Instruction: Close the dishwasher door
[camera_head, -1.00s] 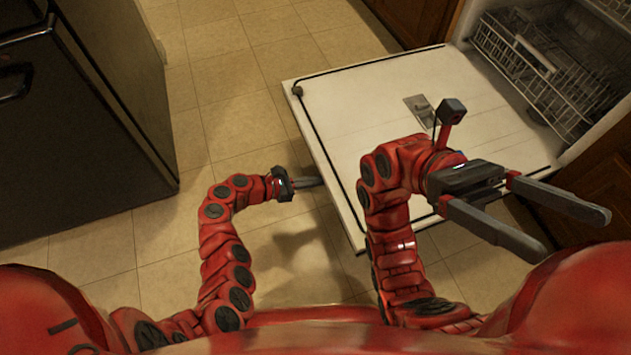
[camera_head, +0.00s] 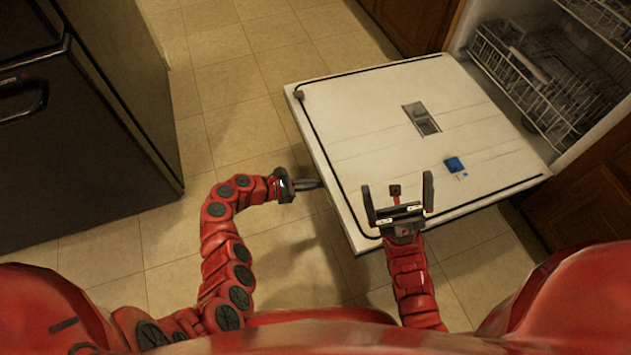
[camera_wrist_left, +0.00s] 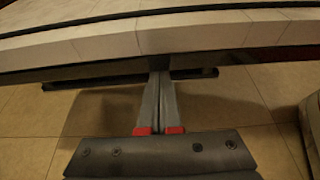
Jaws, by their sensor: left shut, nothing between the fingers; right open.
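The dishwasher door (camera_head: 370,120) is folded down and open, its white inner face upward, in front of the dishwasher's racks. My left gripper (camera_head: 318,184) is shut and empty at the door's left outer edge. In the left wrist view, its fingers (camera_wrist_left: 160,85) reach to the dark underside of the door edge (camera_wrist_left: 200,35); whether they touch cannot be told. My right gripper (camera_head: 398,196) is open and empty, over the near corner of the door, fingers pointing away from my body.
Dish racks (camera_head: 540,80) stand inside the dishwasher at the upper right. A black appliance (camera_head: 80,120) stands at the left. Wooden cabinets (camera_head: 575,195) flank the dishwasher. Tiled floor (camera_head: 240,90) is clear between the black appliance and the door.

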